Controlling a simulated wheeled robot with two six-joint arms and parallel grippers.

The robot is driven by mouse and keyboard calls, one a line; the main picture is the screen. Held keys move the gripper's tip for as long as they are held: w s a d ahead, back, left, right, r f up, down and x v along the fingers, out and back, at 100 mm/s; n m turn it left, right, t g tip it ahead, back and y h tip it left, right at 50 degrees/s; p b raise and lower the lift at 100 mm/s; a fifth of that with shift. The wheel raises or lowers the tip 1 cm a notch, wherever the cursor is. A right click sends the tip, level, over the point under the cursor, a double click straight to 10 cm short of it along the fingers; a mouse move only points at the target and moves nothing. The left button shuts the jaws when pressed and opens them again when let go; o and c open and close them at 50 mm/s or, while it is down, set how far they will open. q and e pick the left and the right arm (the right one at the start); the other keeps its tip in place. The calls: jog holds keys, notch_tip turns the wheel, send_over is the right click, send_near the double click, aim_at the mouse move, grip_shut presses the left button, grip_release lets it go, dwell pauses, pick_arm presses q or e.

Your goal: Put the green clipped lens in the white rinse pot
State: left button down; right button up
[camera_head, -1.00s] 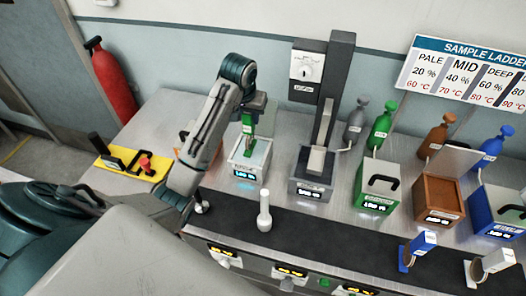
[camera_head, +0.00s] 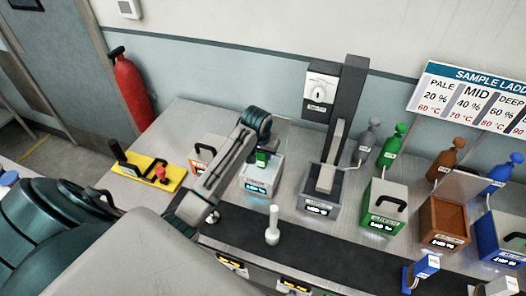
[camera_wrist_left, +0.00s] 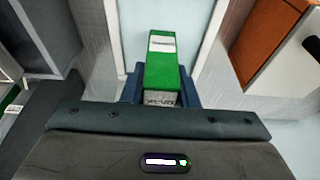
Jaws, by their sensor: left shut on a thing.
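My left gripper (camera_head: 263,152) is shut on the green clipped lens (camera_head: 262,159), low over the white rinse pot (camera_head: 271,177). In the left wrist view the green lens clip (camera_wrist_left: 163,72), with a white label, sits between the blue fingers (camera_wrist_left: 161,88). The pale pot (camera_wrist_left: 207,60) lies beneath and beyond it. The lower end of the lens is hidden, so I cannot tell how deep it is in the pot. My right gripper is not in view.
A grey unit with a tall column (camera_head: 322,185) stands right of the white pot. An orange-fronted box (camera_head: 203,160) is at its left, near a yellow tray (camera_head: 150,176). Green (camera_head: 384,205), brown (camera_head: 444,215) and blue boxes stand further right. A white pestle-like piece (camera_head: 272,225) stands in front.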

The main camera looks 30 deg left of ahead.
pick_arm(q)
jog(key=shift+f, duration=0.1)
jog(key=c, duration=1.1)
grip_release()
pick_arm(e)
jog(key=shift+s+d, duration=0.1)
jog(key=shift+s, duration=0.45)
